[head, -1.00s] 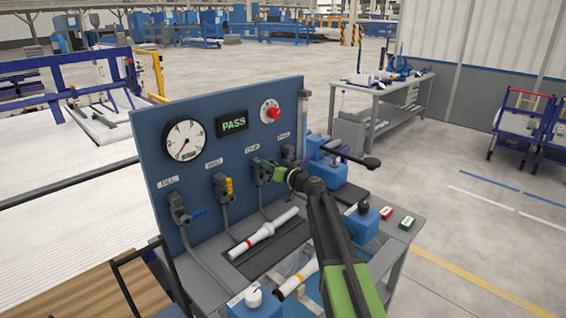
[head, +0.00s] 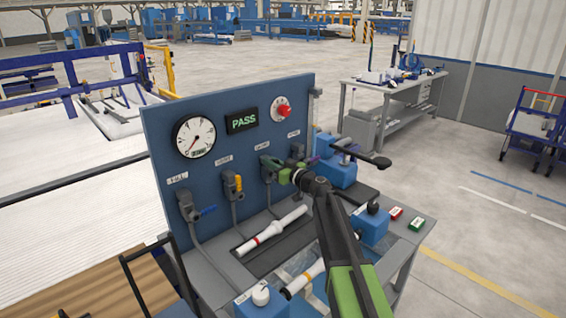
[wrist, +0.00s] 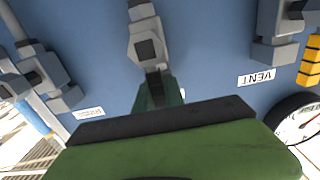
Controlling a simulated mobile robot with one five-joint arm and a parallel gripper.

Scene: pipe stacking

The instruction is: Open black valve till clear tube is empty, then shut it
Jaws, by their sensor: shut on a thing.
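The black valve (head: 267,168) is the third valve along the blue panel. In the wrist view its grey body (wrist: 146,42) is at the top centre, with a dark lever (wrist: 154,78) reaching down. My gripper (head: 285,172) is at this valve. Its dark green fingers (wrist: 160,94) are shut around the lever, hiding much of it. A slim pale upright tube (head: 316,105) at the panel's right edge may be the clear tube; its level cannot be made out.
The panel also has a blue-handled valve (head: 189,207), a yellow-handled valve (head: 232,186), a gauge (head: 194,137), a PASS display (head: 242,121) and a red knob (head: 284,111). A white pipe (head: 272,231) lies below. Blue fixtures (head: 370,224) flank my arm.

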